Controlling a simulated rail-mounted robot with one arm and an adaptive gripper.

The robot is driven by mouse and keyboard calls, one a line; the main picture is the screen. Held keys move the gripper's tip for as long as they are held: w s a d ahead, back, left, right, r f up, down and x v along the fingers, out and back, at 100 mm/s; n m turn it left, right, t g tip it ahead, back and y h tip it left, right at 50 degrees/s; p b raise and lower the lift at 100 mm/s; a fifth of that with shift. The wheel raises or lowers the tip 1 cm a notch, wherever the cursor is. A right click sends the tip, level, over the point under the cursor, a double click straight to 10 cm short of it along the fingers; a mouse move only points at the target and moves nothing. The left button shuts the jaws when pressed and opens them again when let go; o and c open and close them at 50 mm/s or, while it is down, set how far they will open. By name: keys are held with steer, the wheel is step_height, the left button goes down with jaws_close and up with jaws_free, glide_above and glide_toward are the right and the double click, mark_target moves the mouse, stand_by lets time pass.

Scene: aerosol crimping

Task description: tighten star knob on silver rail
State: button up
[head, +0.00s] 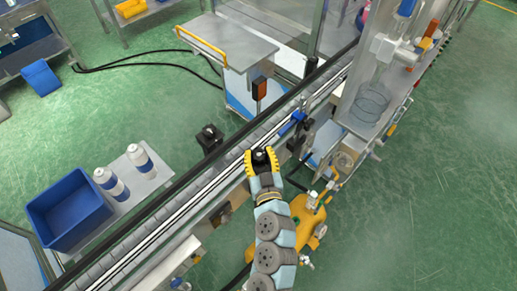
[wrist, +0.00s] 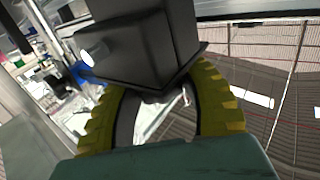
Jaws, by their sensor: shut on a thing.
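My gripper (head: 262,160), with yellow ribbed fingers, is at the near side of the silver rail (head: 196,205) on the conveyor, about mid-picture in the head view. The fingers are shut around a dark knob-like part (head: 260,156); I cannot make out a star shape. In the wrist view the yellow fingers (wrist: 165,110) frame a black, box-like body (wrist: 150,50) with a pale round stub on its left. The fingers' contact with the part is largely hidden there. Another black knob-like piece (head: 209,132) stands across the conveyor, apart from my gripper.
A blue clamp (head: 298,116) and dark posts stand on the rail just right of my gripper. A clear cylinder machine (head: 372,98) is farther right. A blue bin (head: 68,212) and white bottles (head: 139,154) are at the left. A grey cart (head: 232,42) stands behind.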

steer(key=m+h+p, duration=0.1)
steer(key=p, duration=0.1)
steer(key=r+m+h+p, duration=0.1)
steer(key=h, duration=0.1)
steer(key=shift+a+p, duration=0.1)
steer(key=shift+p, duration=0.3)
steer(key=m+h+p, duration=0.1)
steer(key=h+p, duration=0.1)
steer(key=p, duration=0.1)
steer(key=m+h+p, duration=0.2)
steer(key=h+p, duration=0.1)
steer(key=shift+d+f+m+p, duration=0.2)
steer(key=shift+m+p, duration=0.1)
steer(key=shift+p, duration=0.1)
steer(key=shift+f+m+g+h+p, duration=0.2)
steer(key=shift+m+g+h+p, duration=0.7)
steer(key=shift+h, duration=0.9)
steer(key=shift+f+m+g+h, duration=0.1)
steer(key=shift+m+g+h, duration=0.4)
steer(key=shift+m+h, duration=0.5)
steer(key=shift+f+m+g+h, duration=0.1)
steer(key=shift+m+g+h, duration=0.45)
steer(key=shift+h, duration=0.25)
steer(key=o, duration=1.2)
steer(key=shift+s, duration=0.1)
steer(key=v, duration=1.2)
